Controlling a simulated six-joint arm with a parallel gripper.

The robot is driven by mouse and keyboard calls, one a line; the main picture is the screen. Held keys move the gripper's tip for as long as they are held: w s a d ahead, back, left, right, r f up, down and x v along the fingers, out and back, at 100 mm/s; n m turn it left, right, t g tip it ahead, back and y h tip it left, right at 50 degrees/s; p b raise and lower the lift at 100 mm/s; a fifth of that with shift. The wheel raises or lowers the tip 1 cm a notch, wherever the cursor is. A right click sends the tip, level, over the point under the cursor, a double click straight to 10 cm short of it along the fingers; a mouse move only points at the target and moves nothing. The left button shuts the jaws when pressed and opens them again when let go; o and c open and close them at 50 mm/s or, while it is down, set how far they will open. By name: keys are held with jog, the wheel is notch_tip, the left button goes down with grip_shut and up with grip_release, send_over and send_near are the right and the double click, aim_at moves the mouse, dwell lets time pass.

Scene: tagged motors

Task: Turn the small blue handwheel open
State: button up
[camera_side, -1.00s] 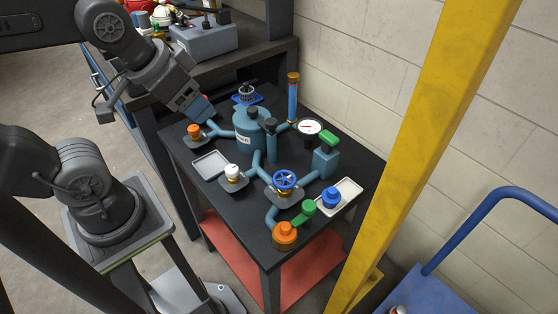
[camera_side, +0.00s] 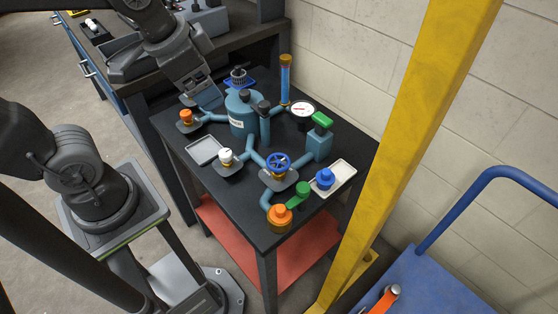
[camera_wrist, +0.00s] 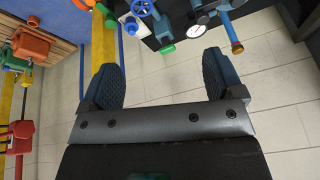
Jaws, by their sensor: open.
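The small blue handwheel (camera_side: 278,161) with spokes sits on a valve in the blue-grey pipework on the dark table, right of the table's middle. Its rim also shows at the top edge of the wrist view (camera_wrist: 142,7), partly cut off. My gripper (camera_wrist: 163,80) is open and empty, with nothing between its two dark ribbed fingers. In the side view my gripper (camera_side: 207,98) is above the back left of the table, well apart from the handwheel. The fingertips are hard to make out there.
Around the handwheel stand a white knob (camera_side: 226,156), an orange cap (camera_side: 280,216), a blue knob (camera_side: 325,178) and a green handle (camera_side: 322,119). A tall blue tube (camera_side: 285,80) and a tank (camera_side: 242,113) rise behind. A yellow post (camera_side: 415,140) stands at right.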

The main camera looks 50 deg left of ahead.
jog(key=w+d+f+m+g, duration=0.2)
jog(key=w+d+f+m, duration=0.15)
jog(key=w+m, duration=0.35)
jog(key=m+g, duration=0.2)
jog(key=m, duration=0.4)
send_near(279, 161)
notch_tip(279, 161, down, 11)
jog(key=shift+w+d+r, duration=0.1)
jog(key=shift+w+r, duration=0.05)
jog(key=c, duration=0.9)
